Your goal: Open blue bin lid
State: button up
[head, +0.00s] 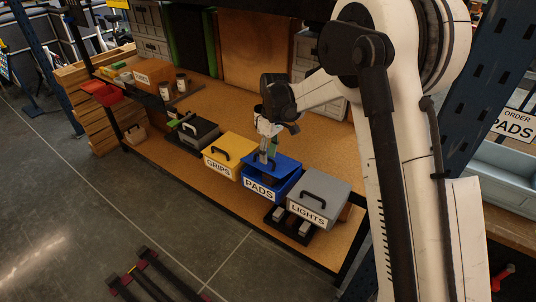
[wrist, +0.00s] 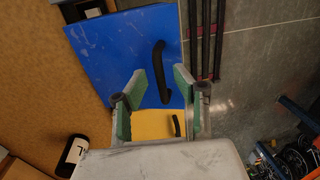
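The blue bin (head: 259,190), labelled PADS, stands on the shelf between a yellow bin and a grey bin. Its blue lid (head: 285,163) looks down on the bin, though a small gap cannot be ruled out. In the wrist view the lid (wrist: 120,55) fills the upper middle, with a curved black handle (wrist: 159,65) near its right side. My gripper (head: 267,156) is just above the lid. In the wrist view my gripper (wrist: 162,84) is open, its green-padded fingers apart on either side of the handle's lower end. Contact with the handle cannot be told.
The yellow GRIPS bin (head: 236,146) is left of the blue bin and the grey LIGHTS bin (head: 327,190) right of it, both with black handles. A black bin (head: 199,128) stands further left. The brown shelf top (head: 310,140) behind is mostly clear.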

grip_shut()
jog(key=shift+r, duration=0.1)
dwell(0.4)
jog(key=shift+w+d+r, duration=0.35)
jog(key=shift+w+r, duration=0.2)
jog(key=shift+r, duration=0.05)
jog(key=w+d+r+b, duration=0.1)
jog(key=w+d, duration=0.4)
jog(key=w, duration=0.3)
jog(key=w+d+r+b, duration=0.1)
jog(key=w+d, duration=0.5)
jog(key=w, duration=0.1)
jog(key=shift+w, duration=0.4)
